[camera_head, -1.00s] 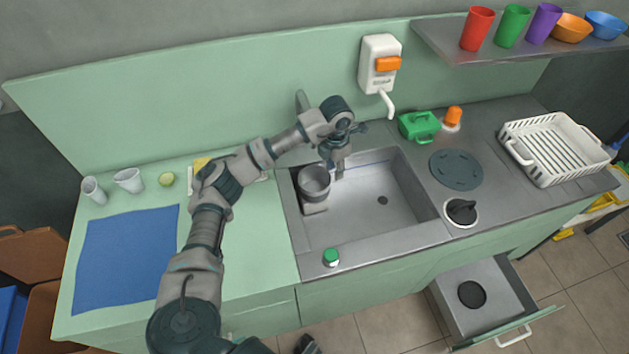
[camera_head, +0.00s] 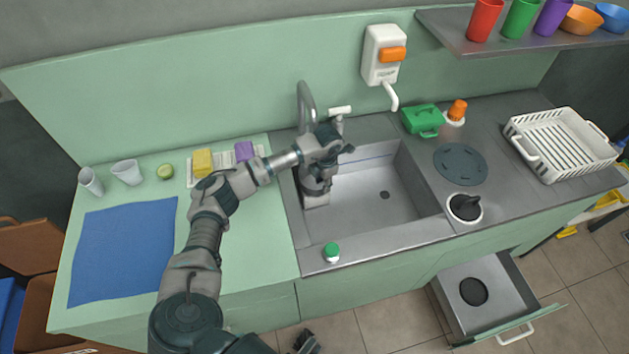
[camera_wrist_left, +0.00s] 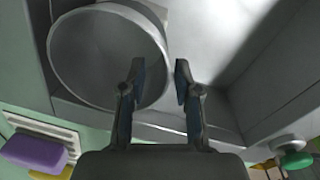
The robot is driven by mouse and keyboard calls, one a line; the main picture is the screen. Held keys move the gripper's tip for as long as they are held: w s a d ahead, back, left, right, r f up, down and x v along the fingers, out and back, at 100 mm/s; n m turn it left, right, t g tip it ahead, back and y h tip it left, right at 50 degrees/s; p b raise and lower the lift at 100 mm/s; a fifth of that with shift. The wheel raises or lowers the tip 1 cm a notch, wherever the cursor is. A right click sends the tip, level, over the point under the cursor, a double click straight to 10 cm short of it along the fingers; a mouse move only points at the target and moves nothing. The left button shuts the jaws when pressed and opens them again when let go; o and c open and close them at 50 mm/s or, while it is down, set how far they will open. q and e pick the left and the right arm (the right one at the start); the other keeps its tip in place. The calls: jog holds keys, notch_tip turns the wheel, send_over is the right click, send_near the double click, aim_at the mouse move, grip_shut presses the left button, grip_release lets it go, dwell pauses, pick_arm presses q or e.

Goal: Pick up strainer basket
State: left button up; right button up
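The strainer basket is a grey, round, open-topped vessel at the left side of the sink (camera_head: 350,217). In the left wrist view the basket (camera_wrist_left: 95,50) shows large, its wide mouth facing the camera. My left gripper (camera_head: 318,182) is low over it and hides most of it in the head view. In the left wrist view the left gripper (camera_wrist_left: 156,80) is open: one finger overlaps the basket's mouth and the other is just outside its rim. I cannot tell whether either finger touches the wall. A dark part at the bottom edge looks like my right gripper (camera_head: 307,342).
The faucet (camera_head: 306,105) stands right behind my left gripper. A yellow sponge (camera_head: 203,162) and a purple sponge (camera_head: 244,151) lie left of the sink. The sink's right part is clear.

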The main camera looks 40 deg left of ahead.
pick_arm(q)
jog(key=shift+f, duration=0.85)
jog(key=shift+d+f, duration=0.4)
jog(key=shift+f, duration=0.05)
jog(key=shift+a, duration=0.25)
grip_shut()
jog(key=shift+a+f, duration=0.1)
jog(key=shift+a, duration=0.1)
jog(key=shift+d, duration=0.2)
